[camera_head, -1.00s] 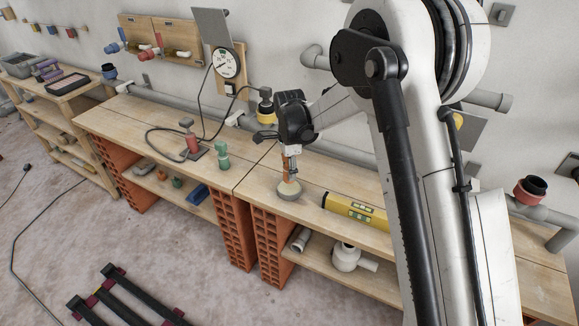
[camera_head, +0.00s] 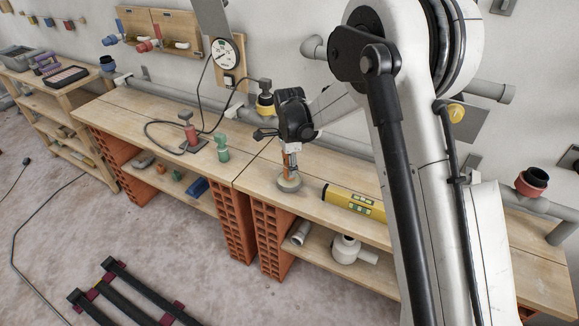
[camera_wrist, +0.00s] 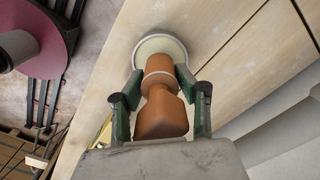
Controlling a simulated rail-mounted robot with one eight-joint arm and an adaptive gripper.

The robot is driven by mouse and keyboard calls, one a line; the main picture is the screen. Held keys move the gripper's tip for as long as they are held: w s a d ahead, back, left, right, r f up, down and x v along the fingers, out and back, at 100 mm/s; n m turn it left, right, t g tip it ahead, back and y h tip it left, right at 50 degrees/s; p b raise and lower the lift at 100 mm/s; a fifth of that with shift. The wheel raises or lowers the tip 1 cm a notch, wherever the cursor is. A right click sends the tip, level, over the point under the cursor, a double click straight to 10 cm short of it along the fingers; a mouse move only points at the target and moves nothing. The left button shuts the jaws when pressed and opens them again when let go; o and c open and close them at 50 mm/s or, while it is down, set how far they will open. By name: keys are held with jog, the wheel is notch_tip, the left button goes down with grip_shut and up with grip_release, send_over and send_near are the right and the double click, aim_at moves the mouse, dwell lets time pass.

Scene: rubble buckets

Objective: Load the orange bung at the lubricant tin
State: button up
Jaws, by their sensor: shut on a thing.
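The orange bung (camera_wrist: 161,112) is in my gripper (camera_wrist: 160,82), between its two green fingers. In the head view the bung (camera_head: 287,161) hangs below my gripper (camera_head: 289,150), roughly upright. The lubricant tin (camera_wrist: 139,46) is a round, shallow grey tin with pale cream contents. In the head view the tin (camera_head: 288,188) stands on the bench directly under the bung. The bung's far end overlaps the cream surface in the wrist view; whether it touches the cream cannot be told.
A yellow spirit level (camera_head: 353,201) lies right of the tin. A green fitting (camera_head: 222,148) and a red-topped fitting (camera_head: 190,135) stand to the left. A pressure gauge (camera_head: 222,52) is on the wall, and a grey pipe with a red-collared socket (camera_head: 531,182) runs behind the bench.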

jog(key=shift+f+b, duration=0.6)
jog(key=shift+b, duration=0.05)
dwell(2.1)
jog(key=shift+r, duration=0.1)
jog(key=shift+r+p, duration=1.4)
jog(key=shift+r, duration=2.05)
jog(key=s+d+n, duration=0.4)
jog(key=d+n, duration=0.3)
jog(key=d, duration=0.3)
jog(key=s+d+r+n, duration=0.1)
jog(key=s+d+n, duration=0.3)
jog(key=d+n, duration=0.3)
jog(key=d, duration=0.3)
jog(key=shift+s+d, duration=0.2)
jog(key=shift+d, duration=0.15)
